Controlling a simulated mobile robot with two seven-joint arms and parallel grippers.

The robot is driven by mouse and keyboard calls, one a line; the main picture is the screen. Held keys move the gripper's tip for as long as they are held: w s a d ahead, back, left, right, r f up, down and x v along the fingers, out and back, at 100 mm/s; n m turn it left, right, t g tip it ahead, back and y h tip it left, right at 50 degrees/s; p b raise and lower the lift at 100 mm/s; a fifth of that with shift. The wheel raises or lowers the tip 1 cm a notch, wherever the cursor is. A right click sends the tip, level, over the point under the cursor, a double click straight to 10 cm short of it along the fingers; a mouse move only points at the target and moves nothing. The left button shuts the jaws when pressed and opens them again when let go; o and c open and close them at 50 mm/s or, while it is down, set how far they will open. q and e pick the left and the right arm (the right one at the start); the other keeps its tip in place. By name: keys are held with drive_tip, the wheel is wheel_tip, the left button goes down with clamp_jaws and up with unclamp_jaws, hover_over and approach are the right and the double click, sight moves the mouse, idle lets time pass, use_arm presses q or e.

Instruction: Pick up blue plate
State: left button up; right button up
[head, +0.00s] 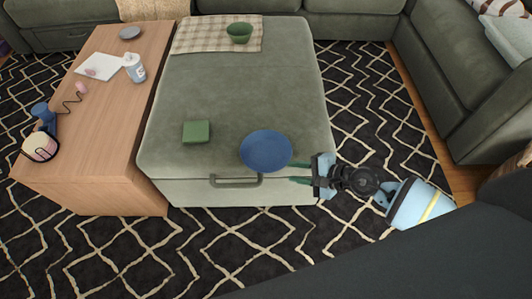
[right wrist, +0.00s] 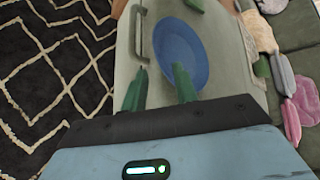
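The blue plate (head: 266,151) is round and lies on the green ottoman (head: 240,100), close to its front edge above the handle. My right gripper (head: 291,172) comes in from the right, with its two green fingers apart and nothing seen between them. The fingertips are just beside the plate's lower right rim. In the right wrist view the plate (right wrist: 182,50) is ahead of the fingers (right wrist: 160,69), and one fingertip overlaps its near edge in the picture. I cannot tell whether it touches. My left gripper is not in view.
A green block (head: 196,132) lies left of the plate. A green bowl (head: 239,33) is on a checkered cloth (head: 195,38) at the back. A grey handle (head: 236,181) juts from the ottoman's front. A wooden table (head: 118,105) with several items stands left. The ottoman's middle is clear.

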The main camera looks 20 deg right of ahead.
sight(271, 171)
drive_tip(key=shift+s+a+b+x, duration=0.1)
drive_tip(key=shift+a+b+x, duration=0.05)
drive_tip(key=shift+x, duration=1.1)
drive_tip(key=shift+s+a+b+x, duration=0.1)
drive_tip(key=shift+s+x, duration=0.05)
drive_tip(key=shift+x, duration=1.15)
drive_tip(key=shift+s+a+b+x, duration=0.1)
drive_tip(key=shift+a+b+x, duration=0.05)
drive_tip(key=shift+x, duration=1.1)
drive_tip(key=shift+r, duration=0.1)
clamp_jaws()
